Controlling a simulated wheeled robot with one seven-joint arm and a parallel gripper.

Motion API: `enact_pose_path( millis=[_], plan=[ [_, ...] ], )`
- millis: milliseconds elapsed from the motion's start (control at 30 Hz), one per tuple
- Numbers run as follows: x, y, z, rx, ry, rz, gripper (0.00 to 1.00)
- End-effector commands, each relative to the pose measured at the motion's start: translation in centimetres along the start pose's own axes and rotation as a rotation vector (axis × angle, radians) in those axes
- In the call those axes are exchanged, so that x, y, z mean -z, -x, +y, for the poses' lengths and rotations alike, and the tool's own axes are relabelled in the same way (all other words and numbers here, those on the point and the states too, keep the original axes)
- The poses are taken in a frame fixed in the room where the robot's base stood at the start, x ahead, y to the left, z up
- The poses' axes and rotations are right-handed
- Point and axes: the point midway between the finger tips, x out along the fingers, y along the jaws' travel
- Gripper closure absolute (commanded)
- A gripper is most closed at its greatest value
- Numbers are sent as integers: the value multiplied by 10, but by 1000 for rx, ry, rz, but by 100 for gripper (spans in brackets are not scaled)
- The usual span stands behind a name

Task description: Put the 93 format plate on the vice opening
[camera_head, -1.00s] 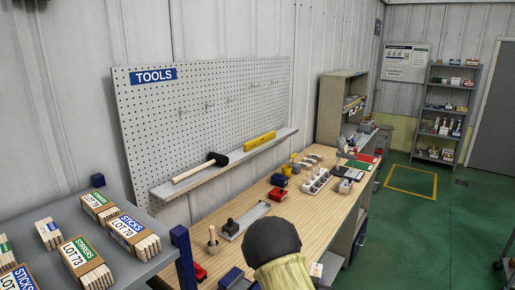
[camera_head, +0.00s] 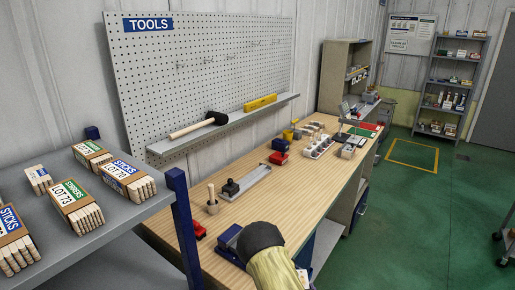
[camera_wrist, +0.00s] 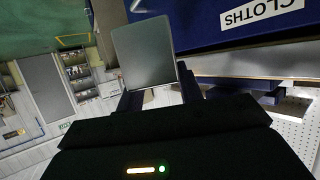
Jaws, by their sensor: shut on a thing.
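My gripper (camera_wrist: 157,93) is shut on a flat, dark grey plate (camera_wrist: 146,52) in the wrist view. The plate sticks out beyond the fingers, and no number is readable on it. In the head view only my arm's dark joint and pale sleeve show at the bottom centre; the gripper and plate are hidden. A blue block-like thing (camera_head: 229,239), perhaps the vice, sits on the near part of the workbench, just left of my arm. Its opening cannot be made out.
The wooden workbench (camera_head: 290,185) carries a grey tray (camera_head: 248,181), a red clamp-like thing (camera_head: 198,230) and several small items. A grey shelf (camera_head: 120,215) with stick bundles stands at the left. A blue panel marked CLOTHS (camera_wrist: 225,25) is near the plate.

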Motion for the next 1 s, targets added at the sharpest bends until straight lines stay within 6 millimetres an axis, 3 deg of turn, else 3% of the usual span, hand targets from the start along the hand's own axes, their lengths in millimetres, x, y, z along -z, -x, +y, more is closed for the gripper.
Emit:
enact_pose_path(
  millis=[167,500,1000],
  plan=[
    [-8,1,0,-1,1,-2,100],
    [-65,19,1,-2,0,-1,100],
    [-66,19,0,-1,0,3,100]
  ],
)
